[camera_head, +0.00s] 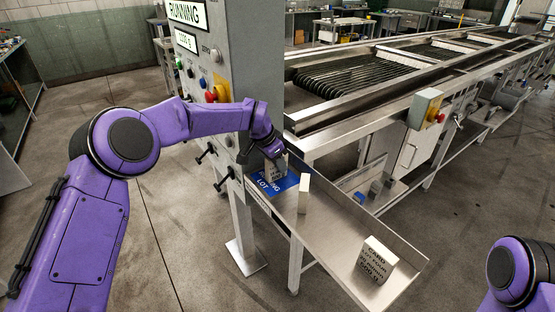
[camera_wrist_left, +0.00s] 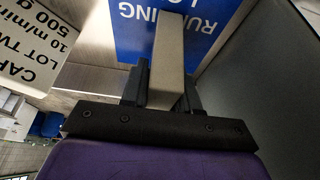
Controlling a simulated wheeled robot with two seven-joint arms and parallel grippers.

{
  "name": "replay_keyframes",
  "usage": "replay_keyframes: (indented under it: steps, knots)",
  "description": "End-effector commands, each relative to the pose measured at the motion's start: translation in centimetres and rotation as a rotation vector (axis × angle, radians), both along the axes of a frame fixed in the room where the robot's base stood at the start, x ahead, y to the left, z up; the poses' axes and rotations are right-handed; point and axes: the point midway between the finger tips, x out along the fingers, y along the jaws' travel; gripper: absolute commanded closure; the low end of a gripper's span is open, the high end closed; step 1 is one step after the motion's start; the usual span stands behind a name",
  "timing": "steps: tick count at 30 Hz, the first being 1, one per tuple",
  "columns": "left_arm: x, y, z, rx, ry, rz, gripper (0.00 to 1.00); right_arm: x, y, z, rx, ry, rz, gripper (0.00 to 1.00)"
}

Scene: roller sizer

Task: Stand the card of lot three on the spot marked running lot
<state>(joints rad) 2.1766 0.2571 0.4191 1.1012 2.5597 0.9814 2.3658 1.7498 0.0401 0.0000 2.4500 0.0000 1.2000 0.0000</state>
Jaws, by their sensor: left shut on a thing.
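My left gripper (camera_head: 272,153) is shut on a pale card block (camera_head: 277,170), which it holds upright at the blue running lot mark (camera_head: 264,186). The lettering on this card is too small to read. In the left wrist view the held card (camera_wrist_left: 168,50) is between the fingers, with the blue mark (camera_wrist_left: 210,35) behind it. I cannot tell whether its base touches the mark. The lot two card (camera_wrist_left: 38,45) is at the left there. My right gripper is out of view.
A pale card (camera_head: 304,194) stands edge-on on the metal shelf (camera_head: 335,235), close right of the blue mark. The lot four card (camera_head: 375,260) stands near the shelf's right end. The grey control post (camera_head: 222,55) rises beside the gripper. Bare shelf lies between these two cards.

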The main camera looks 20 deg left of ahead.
Motion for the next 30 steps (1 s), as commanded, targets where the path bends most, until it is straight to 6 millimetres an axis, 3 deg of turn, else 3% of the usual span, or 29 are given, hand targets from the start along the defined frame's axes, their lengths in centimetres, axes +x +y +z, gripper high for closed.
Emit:
replay_keyframes:
  steps: [7, 8, 10, 20, 22, 30]
  knots:
    - [0.0, 0.0, -0.3, 0.000, 0.000, -0.001, 1.00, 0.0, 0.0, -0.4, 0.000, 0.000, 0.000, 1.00]
    - [0.0, 0.0, -0.3, 0.000, 0.000, -0.001, 0.67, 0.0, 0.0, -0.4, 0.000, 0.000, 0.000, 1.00]
    - [0.0, 0.0, -0.1, 0.000, 0.000, -0.001, 0.45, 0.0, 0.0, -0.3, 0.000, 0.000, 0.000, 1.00]
    - [0.0, 0.0, 0.3, 0.000, 0.000, -0.001, 0.45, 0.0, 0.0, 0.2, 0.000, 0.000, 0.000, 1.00]
    - [-0.2, 0.2, 0.8, 0.000, -0.002, -0.001, 0.45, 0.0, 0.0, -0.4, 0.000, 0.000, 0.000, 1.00]
    - [-2.2, 1.8, 6.9, -0.002, -0.005, -0.001, 0.45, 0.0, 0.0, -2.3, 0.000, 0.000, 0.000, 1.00]
